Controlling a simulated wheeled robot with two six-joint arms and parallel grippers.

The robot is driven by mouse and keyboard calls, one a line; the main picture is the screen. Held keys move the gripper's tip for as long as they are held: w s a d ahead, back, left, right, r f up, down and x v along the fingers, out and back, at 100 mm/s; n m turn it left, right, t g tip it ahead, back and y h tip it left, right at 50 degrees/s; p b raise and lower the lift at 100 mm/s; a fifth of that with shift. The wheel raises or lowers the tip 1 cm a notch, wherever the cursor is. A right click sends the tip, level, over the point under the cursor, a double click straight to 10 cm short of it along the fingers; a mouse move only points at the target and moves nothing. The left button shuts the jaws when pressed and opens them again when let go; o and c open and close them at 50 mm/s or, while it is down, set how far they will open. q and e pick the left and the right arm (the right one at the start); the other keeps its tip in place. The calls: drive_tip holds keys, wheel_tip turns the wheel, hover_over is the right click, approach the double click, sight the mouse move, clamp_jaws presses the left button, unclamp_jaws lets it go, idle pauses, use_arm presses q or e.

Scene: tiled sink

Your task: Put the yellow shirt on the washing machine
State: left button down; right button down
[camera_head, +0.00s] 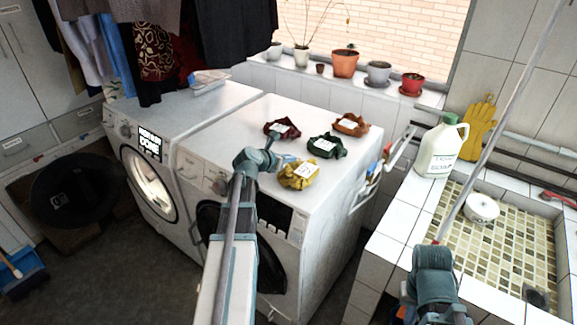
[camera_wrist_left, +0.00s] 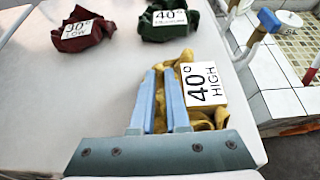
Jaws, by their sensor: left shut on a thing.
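The yellow shirt (camera_head: 297,181) is a crumpled bundle with a white label, at the front part of the nearer washing machine's top (camera_head: 336,174). In the left wrist view the shirt (camera_wrist_left: 222,117) has a label reading "40° HIGH". My left gripper (camera_head: 277,160) reaches in over the machine's front edge; in the wrist view its blue fingers (camera_wrist_left: 164,78) are shut on the shirt's left side. I cannot tell whether the shirt touches the top. My right gripper (camera_head: 434,262) is over the tiled ledge by the sink; its fingers are not clear.
A dark red bundle (camera_head: 282,128), a green bundle (camera_head: 326,146) and an orange-brown bundle (camera_head: 350,125) lie on the same top. A second washing machine (camera_head: 163,123) stands to the left. A detergent jug (camera_head: 441,147) stands on the ledge right. A long thin pole (camera_head: 503,125) slants over the sink.

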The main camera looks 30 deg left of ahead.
use_arm(q)
drive_tip(key=shift+f, duration=0.45)
drive_tip(key=shift+r, duration=0.15)
use_arm(e)
drive_tip(key=shift+f, duration=0.35)
use_arm(q)
drive_tip(key=shift+f, duration=0.2)
drive_tip(key=c, duration=0.9)
unclamp_jaws()
use_arm(e)
drive_tip(key=shift+f, duration=0.1)
use_arm(q)
drive_tip(key=shift+r, duration=0.1)
drive_tip(key=shift+s+r, duration=0.1)
drive_tip(key=shift+r, duration=0.15)
drive_tip(key=p+v, duration=0.6)
drive_tip(key=v, duration=0.5)
drive_tip(key=shift+s, duration=0.35)
use_arm(e)
wheel_tip(320, 180, up, 6)
